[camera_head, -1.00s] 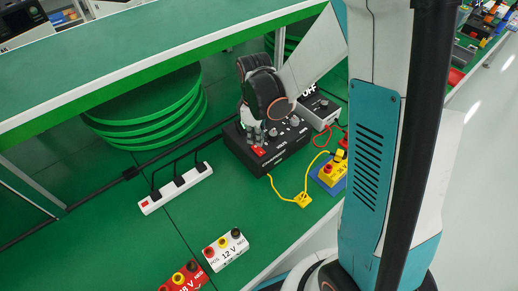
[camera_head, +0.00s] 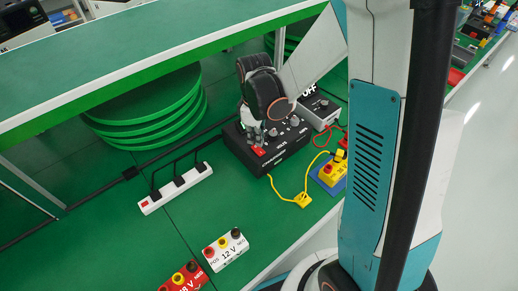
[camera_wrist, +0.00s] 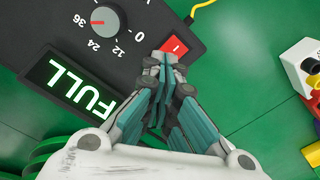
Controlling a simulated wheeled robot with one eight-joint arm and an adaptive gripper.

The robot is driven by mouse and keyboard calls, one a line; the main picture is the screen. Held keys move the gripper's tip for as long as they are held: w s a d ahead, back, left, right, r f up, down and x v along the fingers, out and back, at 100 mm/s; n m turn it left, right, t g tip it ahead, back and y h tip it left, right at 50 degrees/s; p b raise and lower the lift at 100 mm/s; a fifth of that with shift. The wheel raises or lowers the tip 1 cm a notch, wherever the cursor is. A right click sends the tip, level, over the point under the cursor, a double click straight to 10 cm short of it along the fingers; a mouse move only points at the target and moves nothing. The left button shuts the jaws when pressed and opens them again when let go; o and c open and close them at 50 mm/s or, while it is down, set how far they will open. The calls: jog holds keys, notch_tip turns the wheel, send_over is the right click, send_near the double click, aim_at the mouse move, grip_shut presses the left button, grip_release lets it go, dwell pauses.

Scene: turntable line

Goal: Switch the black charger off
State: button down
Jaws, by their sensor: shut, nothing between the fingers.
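The black charger (camera_head: 282,155) stands on the green bench, and its top fills the upper left of the wrist view (camera_wrist: 150,18). It has a dial (camera_wrist: 105,20) marked 0, 12, 24 and 36, and a display (camera_wrist: 75,88) reading FULL. A red rocker switch (camera_wrist: 173,47) sits by its edge; it also shows in the head view (camera_head: 259,151). My gripper (camera_wrist: 162,62) is shut and empty, with its fingertips right at the red switch. Whether they touch it or hover just above, I cannot tell. The fingertips cover part of the switch.
A grey box (camera_head: 318,110) under an OFF sign stands behind the charger. A yellow block (camera_head: 331,172) on a blue base, with yellow and red cables, is to the right. A white power strip (camera_head: 175,188) lies left. A 12 V block (camera_head: 226,250) and a red block (camera_head: 184,280) are in front.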

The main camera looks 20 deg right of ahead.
aim_at(256, 147)
jog(key=shift+f+b, duration=0.8)
jog(key=shift+f, duration=0.2)
dwell(0.4)
jog(key=shift+r, duration=0.1)
jog(key=shift+r+p, duration=2.45)
jog(key=shift+r, duration=1)
